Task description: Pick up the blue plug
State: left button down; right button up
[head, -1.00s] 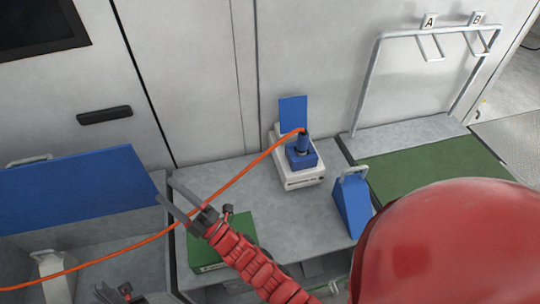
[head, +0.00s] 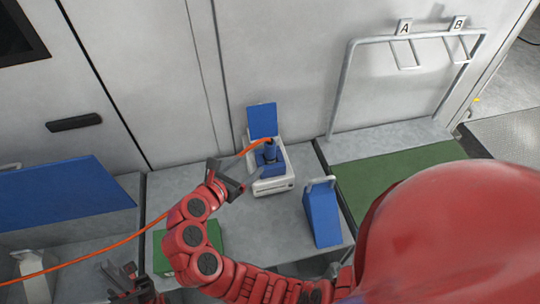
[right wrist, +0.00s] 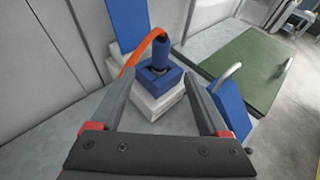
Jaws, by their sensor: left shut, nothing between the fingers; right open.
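The blue plug (head: 270,151) stands upright in a blue socket block on a white box (head: 273,185), with an orange cable (head: 110,246) leaving its top. It also shows in the right wrist view (right wrist: 160,52), ahead of the fingers. My right gripper (head: 236,168) is open and empty, just left of the plug, with a finger close to the white box. In its wrist view the plug lies between the line of the two fingers, beyond the tips. My left gripper (head: 123,272) is shut and empty at the lower left, far from the plug.
An open blue lid (head: 262,120) stands behind the plug. A blue wedge with a handle (head: 322,215) stands to the right. A green block (head: 212,240) is partly behind my right arm. A metal rack marked A and B (head: 340,85) stands by a green mat (head: 385,180).

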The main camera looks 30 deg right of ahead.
aim_at(268, 151)
jog(key=x, duration=1.1)
jog(key=shift+s+d+b, duration=0.15)
jog(key=shift+d+b, duration=0.1)
jog(key=shift+b, duration=0.05)
jog(key=shift+d+f, duration=0.1)
jog(key=shift+d, duration=0.1)
jog(key=shift+w+d+f+p, duration=0.2)
jog(key=shift+w+d+p, duration=0.25)
jog(key=shift+p, duration=0.05)
jog(key=p+x, duration=0.1)
jog(key=x, duration=0.2)
jog(key=shift+w+d+f, duration=0.15)
jog(key=shift+f, duration=0.1)
jog(key=shift+w+d+f, duration=0.2)
jog(key=shift+d+f, duration=0.05)
jog(key=shift+c, duration=0.3)
grip_shut()
